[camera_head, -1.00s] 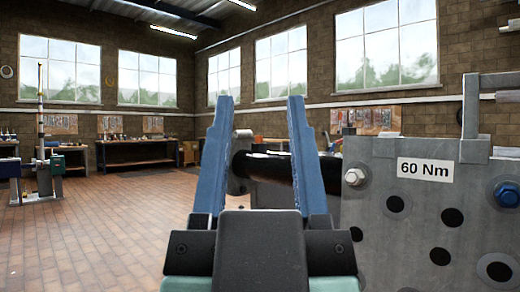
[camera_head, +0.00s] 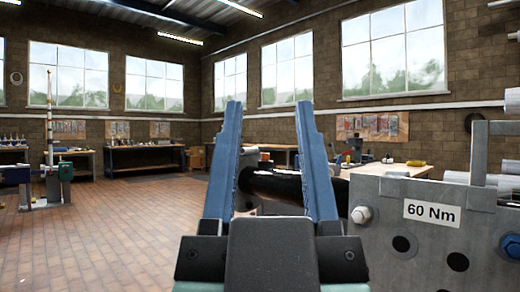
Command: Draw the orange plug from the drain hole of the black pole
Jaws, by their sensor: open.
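The black pole (camera_head: 281,186) lies roughly level beyond my fingers, its left end at a grey round part and its right side running towards the grey flange plate. My gripper (camera_head: 268,106) is open and empty, its two blue fingers upright and apart. The fingers stand in front of the pole in the picture and cover parts of it. A small orange-red spot (camera_head: 265,156) shows just above the pole between the fingers. I cannot tell whether it is the plug. The drain hole is not clearly seen.
The grey flange plate (camera_head: 385,205) with a 60 Nm label, bolts and dark holes stands close on the right. Grey cylinders (camera_head: 480,178) sit behind it. Workbenches (camera_head: 142,158) line the back wall. The tiled floor on the left is mostly clear.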

